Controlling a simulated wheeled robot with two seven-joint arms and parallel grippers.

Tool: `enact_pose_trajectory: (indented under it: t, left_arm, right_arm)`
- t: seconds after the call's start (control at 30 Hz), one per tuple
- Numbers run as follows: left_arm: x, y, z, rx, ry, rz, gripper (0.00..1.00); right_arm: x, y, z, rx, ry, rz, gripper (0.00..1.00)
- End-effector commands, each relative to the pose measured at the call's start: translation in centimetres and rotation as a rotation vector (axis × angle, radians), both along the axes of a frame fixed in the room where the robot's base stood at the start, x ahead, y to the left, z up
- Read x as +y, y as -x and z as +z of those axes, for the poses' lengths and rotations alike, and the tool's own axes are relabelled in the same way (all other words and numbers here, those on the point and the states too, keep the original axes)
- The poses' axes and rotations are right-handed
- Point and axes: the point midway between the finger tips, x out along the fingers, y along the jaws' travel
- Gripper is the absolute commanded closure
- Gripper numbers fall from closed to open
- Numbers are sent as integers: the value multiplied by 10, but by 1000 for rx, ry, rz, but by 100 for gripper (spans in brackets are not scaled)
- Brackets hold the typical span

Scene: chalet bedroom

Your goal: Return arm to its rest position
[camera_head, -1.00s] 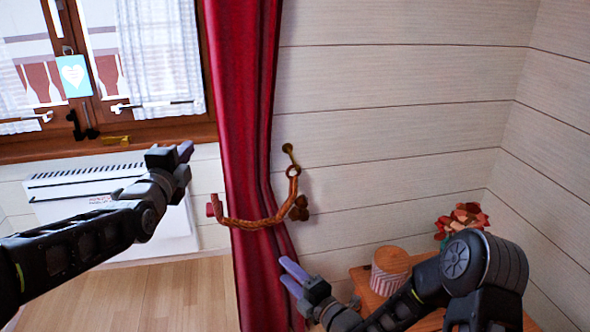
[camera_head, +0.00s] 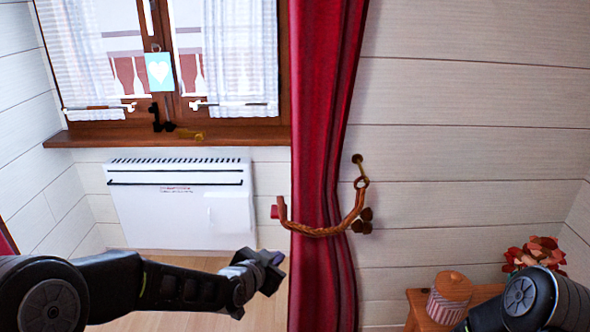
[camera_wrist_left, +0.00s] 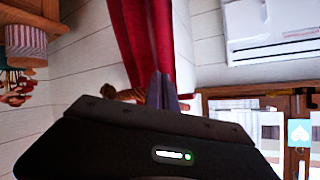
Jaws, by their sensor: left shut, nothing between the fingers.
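My left arm comes in from the lower left of the head view. Its gripper (camera_head: 274,270) is shut and empty, in front of the white wall heater and left of the red curtain (camera_head: 322,90). In the left wrist view the closed fingers (camera_wrist_left: 162,88) show at the middle, with the red curtain behind them and nothing between them. Part of my right arm (camera_head: 535,298) shows at the lower right of the head view. Its gripper is outside the frame.
A brown braided tieback (camera_head: 325,230) loops around the curtain. A wall heater (camera_head: 180,205) is below the window sill (camera_head: 230,134). A wooden stand at the lower right holds a striped pot (camera_head: 449,298), with red flowers (camera_head: 535,252) beside it. Floor is bare below the heater.

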Motion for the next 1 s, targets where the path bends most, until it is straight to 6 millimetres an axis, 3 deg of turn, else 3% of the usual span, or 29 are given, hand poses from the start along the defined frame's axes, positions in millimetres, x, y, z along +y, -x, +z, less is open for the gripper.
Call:
enact_pose_trajectory:
  t: [0.03, 0.2, 0.3, 0.5, 0.7, 0.8, 0.83, 1.0]
  left_arm:
    - [2, 19, -40, 110, 55, 38, 100]
    - [10, 100, -158, 469, 226, 205, 100]
    - [16, 158, -213, 665, 295, 311, 100]
    - [23, 259, -279, 945, 349, 455, 100]
    - [25, 342, -313, 1143, 353, 519, 100]
    - [34, 371, -330, 1226, 383, 585, 100]
    - [32, 366, -308, 1213, 380, 573, 100]
    - [31, 365, -267, 1209, 376, 567, 100]
  right_arm:
    - [5, 20, -15, 107, -59, -57, 49]
    - [19, 91, -56, 461, -222, -283, 49]
    - [28, 133, -71, 639, -279, -404, 49]
    - [40, 195, -85, 859, -308, -537, 49]
    - [50, 232, -89, 949, -284, -547, 49]
    - [57, 240, -91, 962, -269, -521, 49]
    - [56, 239, -71, 958, -271, -523, 49]
    - [56, 238, -31, 957, -272, -525, 49]
